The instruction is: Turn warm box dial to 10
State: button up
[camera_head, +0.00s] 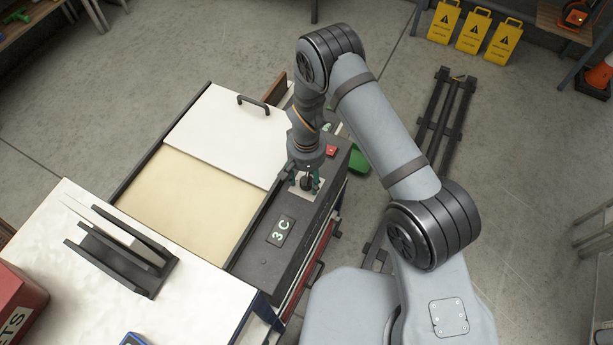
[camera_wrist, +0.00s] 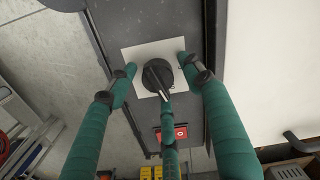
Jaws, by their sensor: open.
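The warm box (camera_head: 240,205) is a low chest with a dark control strip along its right side. Its display (camera_head: 281,231) appears to read "3C". The black dial (camera_wrist: 157,76) sits on a pale square plate (camera_wrist: 134,53), with its raised grip pointing toward the lower part of the wrist view. The dial also shows partly in the head view (camera_head: 306,184), under my gripper. My gripper (camera_head: 305,180) is open, its green fingers pointing down and spread around the dial. The wrist view shows the fingertips close around the knob; whether any touches it I cannot tell.
A red switch (camera_head: 331,150) is beside the dial on the strip. A white lid (camera_head: 225,135) with a black handle covers part of the box. A white table (camera_head: 190,310) with a black rack (camera_head: 120,262) stands at lower left. Yellow signs (camera_head: 472,32) stand far off.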

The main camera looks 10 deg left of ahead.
jog(key=shift+r, duration=0.1)
jog(key=c, duration=1.1)
jog(key=shift+w+a+f+n+b, duration=0.15)
jog(key=shift+f+n+b, duration=0.1)
jog(key=shift+n+b, duration=0.45)
jog(key=shift+r+n+b, duration=0.25)
jog(key=shift+n+b, duration=0.35)
jog(key=shift+n, duration=0.1)
jog(key=o, duration=1.1)
